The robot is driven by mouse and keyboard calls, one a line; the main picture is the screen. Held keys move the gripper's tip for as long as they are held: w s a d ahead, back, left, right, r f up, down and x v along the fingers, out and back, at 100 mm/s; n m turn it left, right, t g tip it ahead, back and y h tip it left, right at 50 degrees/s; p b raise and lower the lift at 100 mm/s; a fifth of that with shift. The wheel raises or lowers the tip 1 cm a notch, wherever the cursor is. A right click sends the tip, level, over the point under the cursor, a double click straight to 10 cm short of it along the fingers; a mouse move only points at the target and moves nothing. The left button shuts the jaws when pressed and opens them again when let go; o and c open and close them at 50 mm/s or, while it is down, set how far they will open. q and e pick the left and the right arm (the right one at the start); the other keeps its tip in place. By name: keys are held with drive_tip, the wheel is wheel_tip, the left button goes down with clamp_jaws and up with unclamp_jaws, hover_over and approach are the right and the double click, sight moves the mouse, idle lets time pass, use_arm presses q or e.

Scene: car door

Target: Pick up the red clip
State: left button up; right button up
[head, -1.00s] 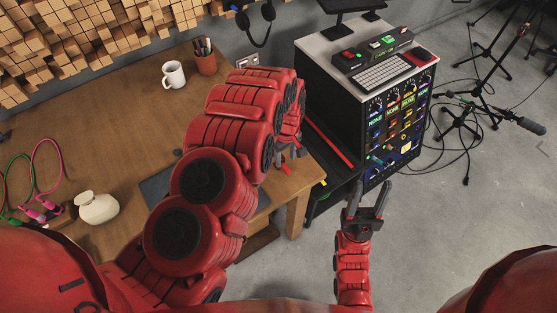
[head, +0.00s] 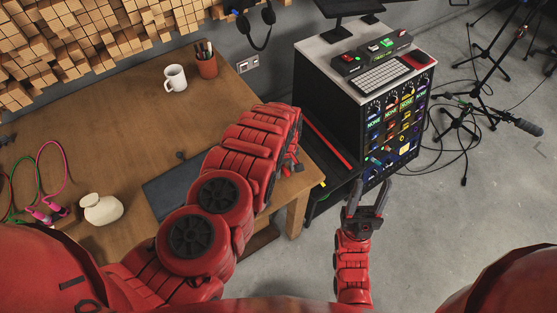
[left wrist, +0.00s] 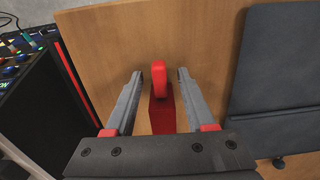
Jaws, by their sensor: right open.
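The red clip (left wrist: 160,80) shows in the left wrist view as an upright red piece with a darker red block below it, over the wooden table. My left gripper (left wrist: 159,78) is open, with one finger on each side of the clip and visible gaps to both. In the head view my left gripper (head: 291,166) is small and partly hidden by its own arm at the table's right edge; I cannot make out the clip there. My right gripper (head: 367,194) is open and empty, over the floor in front of the black cabinet.
A dark flat mat (head: 180,187) lies on the wooden table (head: 130,150), beside the left arm. The black cabinet (head: 330,85) rises right of the table.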

use_arm(q)
clamp_jaws()
drive_tip(key=shift+r, duration=0.1)
idle(0.3)
